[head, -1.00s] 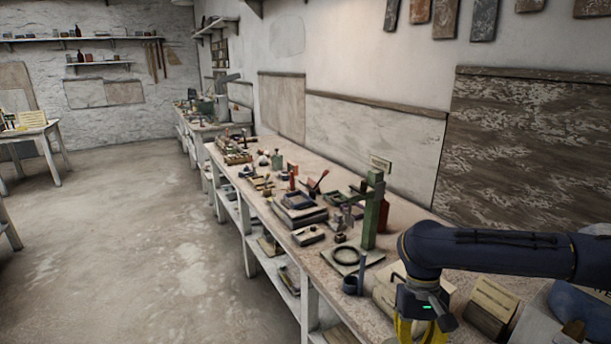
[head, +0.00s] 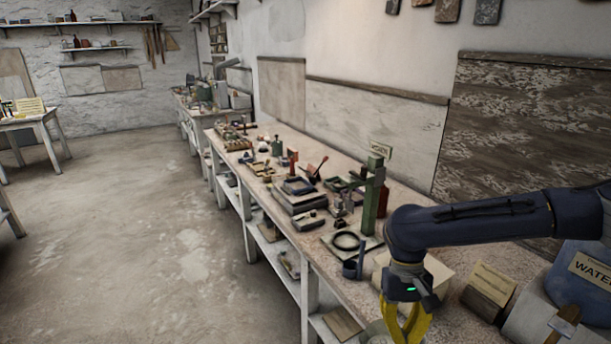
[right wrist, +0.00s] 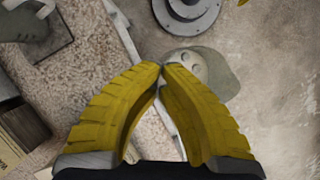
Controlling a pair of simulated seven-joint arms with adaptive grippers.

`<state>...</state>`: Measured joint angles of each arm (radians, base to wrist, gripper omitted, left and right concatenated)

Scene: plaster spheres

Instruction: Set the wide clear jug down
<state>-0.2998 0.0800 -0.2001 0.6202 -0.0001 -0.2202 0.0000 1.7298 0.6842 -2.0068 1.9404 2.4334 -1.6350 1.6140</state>
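I cannot make out a wide clear jug in either view. My right gripper (right wrist: 164,66) has yellow fingers whose tips meet, with nothing seen between them. It hangs by the front edge of the long workbench (head: 312,253); in the head view its fingers (head: 405,328) are cut off by the bottom edge. A small yellow sliver at the top edge of the right wrist view may be part of my left gripper, but its state does not show. My left arm is not in the head view.
A green post stand (head: 371,203), a black ring (head: 346,241) and a small blue cup (head: 350,269) stand on the bench beyond my right arm. A blue container marked WATER (head: 585,285) and a wooden-handled tool (head: 563,322) are at right. The floor (head: 150,250) left of the bench is clear.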

